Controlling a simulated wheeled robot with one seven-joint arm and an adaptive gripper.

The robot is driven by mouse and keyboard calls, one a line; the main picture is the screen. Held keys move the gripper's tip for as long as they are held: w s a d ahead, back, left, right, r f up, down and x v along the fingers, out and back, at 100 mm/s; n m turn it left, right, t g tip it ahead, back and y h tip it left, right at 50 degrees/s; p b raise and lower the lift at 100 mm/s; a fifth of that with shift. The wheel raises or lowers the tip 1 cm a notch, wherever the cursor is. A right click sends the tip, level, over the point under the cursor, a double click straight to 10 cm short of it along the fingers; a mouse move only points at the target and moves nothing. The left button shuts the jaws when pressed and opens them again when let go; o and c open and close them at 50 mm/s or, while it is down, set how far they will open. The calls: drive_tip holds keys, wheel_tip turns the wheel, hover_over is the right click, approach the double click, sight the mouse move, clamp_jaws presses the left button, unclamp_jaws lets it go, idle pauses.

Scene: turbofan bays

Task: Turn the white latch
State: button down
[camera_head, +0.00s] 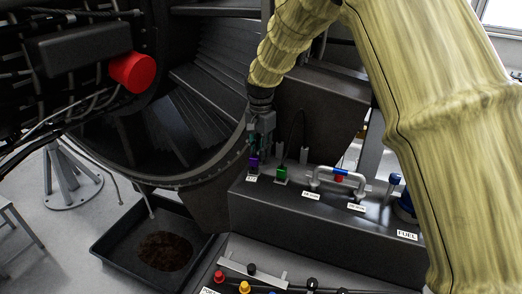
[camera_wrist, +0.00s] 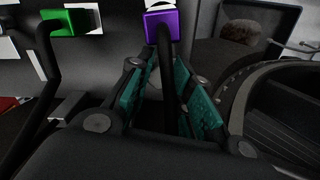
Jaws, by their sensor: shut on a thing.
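My gripper (camera_head: 258,143) is at the left end of the dark console (camera_head: 300,211), just above the purple plug (camera_head: 254,160). In the wrist view the teal-padded fingers (camera_wrist: 168,92) stand on both sides of the black cable (camera_wrist: 165,70) that runs to the purple plug (camera_wrist: 161,25). The purple plug's block lies just beyond the fingertips. The gripper is shut on this cable; the exact contact is hard to see. I cannot make out a clear white latch in either view. A pale grey pipe handle (camera_head: 318,175) with red and blue parts stands right of my gripper.
A green plug (camera_head: 282,172) with its own black cable sits close to the right of the purple one. A blue-capped fitting (camera_head: 394,180) is farther right. The round engine casing (camera_head: 187,181) is close on the left. A black drip tray (camera_head: 110,255) lies on the floor.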

drive_tip(key=shift+s+f, duration=0.1)
drive_tip(key=shift+f, duration=0.05)
drive_tip(key=shift+n, duration=0.4)
drive_tip(key=shift+s+n, duration=0.1)
drive_tip(key=shift+n, duration=2.5)
drive_tip(key=shift+f, duration=0.1)
drive_tip(key=c, duration=1.3)
unclamp_jaws()
drive_tip(key=shift+o, duration=0.2)
drive_tip(key=shift+r, duration=0.2)
drive_tip(key=shift+r, duration=0.45)
wheel_tip(320, 180, up, 11)
